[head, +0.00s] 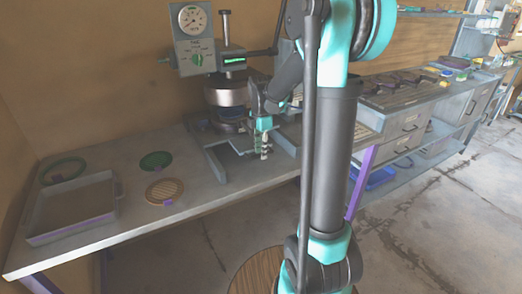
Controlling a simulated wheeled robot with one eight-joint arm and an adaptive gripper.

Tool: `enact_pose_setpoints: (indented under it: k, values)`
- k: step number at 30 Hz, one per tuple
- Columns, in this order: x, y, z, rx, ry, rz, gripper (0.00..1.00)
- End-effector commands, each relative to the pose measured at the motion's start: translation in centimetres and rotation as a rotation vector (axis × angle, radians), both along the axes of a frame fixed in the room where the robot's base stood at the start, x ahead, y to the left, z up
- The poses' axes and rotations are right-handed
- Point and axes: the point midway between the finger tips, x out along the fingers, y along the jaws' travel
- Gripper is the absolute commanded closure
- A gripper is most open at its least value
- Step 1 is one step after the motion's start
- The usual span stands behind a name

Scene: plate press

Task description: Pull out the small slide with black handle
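The grey plate press (227,95) stands on the bench, with a round dial and a green knob on its panel. My gripper (265,155) is low in front of the press, pointing down near the bench's front edge. A thin, light grey plate lies at the base of the press, just left of my gripper; this may be the small slide (238,147). I cannot make out its black handle, which may be hidden behind my gripper or too small to see. I cannot tell whether the fingers touch anything or how far apart they are.
A grey tray (72,237), two green round plates (155,160) (63,170) and a tan ribbed disc (165,191) lie left on the bench (125,228). My arm blocks the middle of the view. A workbench with drawers (408,123) stands right.

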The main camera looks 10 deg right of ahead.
Motion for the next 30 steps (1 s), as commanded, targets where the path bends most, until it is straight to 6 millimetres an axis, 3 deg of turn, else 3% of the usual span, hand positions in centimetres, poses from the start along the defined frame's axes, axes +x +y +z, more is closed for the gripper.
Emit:
enact_pose_setpoints:
  k: [8,16,30]
  values:
    - [0.01,0.00,-0.14,0.000,0.000,0.000,0.69]
    - [0.01,0.00,-0.12,0.000,0.000,0.000,1.00]
    - [-0.17,-0.06,-0.10,0.000,0.000,0.000,1.00]
